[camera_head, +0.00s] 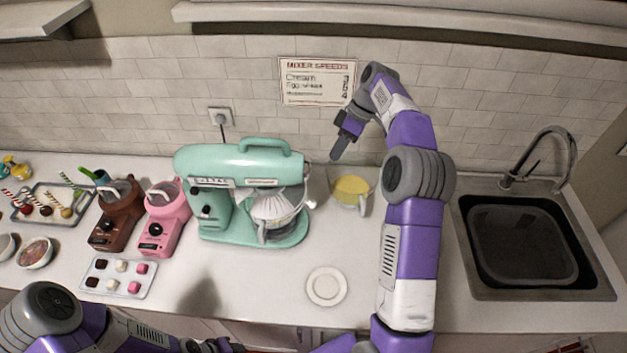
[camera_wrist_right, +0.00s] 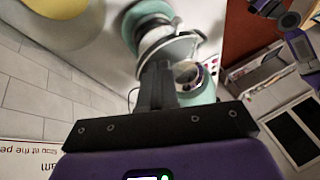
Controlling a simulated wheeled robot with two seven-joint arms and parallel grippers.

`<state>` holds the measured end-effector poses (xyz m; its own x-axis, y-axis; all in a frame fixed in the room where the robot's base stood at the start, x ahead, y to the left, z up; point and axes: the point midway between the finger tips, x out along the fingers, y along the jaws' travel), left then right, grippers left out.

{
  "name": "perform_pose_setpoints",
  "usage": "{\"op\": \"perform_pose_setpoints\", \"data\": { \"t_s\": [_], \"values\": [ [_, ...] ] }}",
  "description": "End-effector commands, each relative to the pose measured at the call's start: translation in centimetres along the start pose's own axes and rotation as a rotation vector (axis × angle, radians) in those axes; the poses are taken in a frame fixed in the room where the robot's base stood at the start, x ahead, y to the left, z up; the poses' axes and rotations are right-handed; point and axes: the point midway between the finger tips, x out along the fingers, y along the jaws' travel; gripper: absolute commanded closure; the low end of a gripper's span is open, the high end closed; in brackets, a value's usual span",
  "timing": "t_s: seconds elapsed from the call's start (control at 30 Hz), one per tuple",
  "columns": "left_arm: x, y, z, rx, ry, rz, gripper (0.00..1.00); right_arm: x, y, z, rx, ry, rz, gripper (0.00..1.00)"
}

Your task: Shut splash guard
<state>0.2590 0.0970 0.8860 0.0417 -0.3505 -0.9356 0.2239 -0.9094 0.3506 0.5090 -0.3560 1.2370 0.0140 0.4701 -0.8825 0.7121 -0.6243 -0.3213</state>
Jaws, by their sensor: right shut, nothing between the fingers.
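The teal stand mixer (camera_head: 240,165) stands on the counter. A white splash guard (camera_head: 278,204) sits under its head, over the clear mixing bowl (camera_head: 268,232). I cannot tell how far the guard is open. The mixer also shows in the right wrist view (camera_wrist_right: 147,14), with a pale ring-like part (camera_wrist_right: 172,48) below its head, partly hidden by my fingers. My right gripper (camera_head: 335,156) is shut and empty, raised to the right of the mixer head, apart from it. My left gripper (camera_head: 212,345) is low at the bottom edge, partly cut off; its jaws are unclear.
A cup with yellow contents (camera_head: 351,190) stands right of the mixer, below my right gripper. A pink machine (camera_head: 163,222) and a brown machine (camera_head: 117,217) stand to its left. A white plate (camera_head: 326,286) lies in front. A sink (camera_head: 525,245) is at the right.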

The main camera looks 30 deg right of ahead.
Motion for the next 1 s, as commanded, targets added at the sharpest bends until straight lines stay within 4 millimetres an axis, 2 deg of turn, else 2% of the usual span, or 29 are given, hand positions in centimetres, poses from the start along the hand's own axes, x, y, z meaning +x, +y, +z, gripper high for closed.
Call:
{"op": "perform_pose_setpoints", "data": {
  "t_s": [0.47,0.7,1.0],
  "values": [
    [0.5,-0.2,-0.1,0.0,0.001,0.0,0.57,9.6,-0.2,0.0,0.002,-0.003,-0.005,1.0],
    [0.3,-0.1,-0.1,0.0,0.001,0.0,0.57,11.1,-1.9,0.4,0.001,0.0,-0.002,1.0],
    [0.3,-0.1,-0.1,0.0,0.001,0.0,0.57,12.0,-2.6,0.7,0.001,0.001,0.0,1.0]
  ]
}}
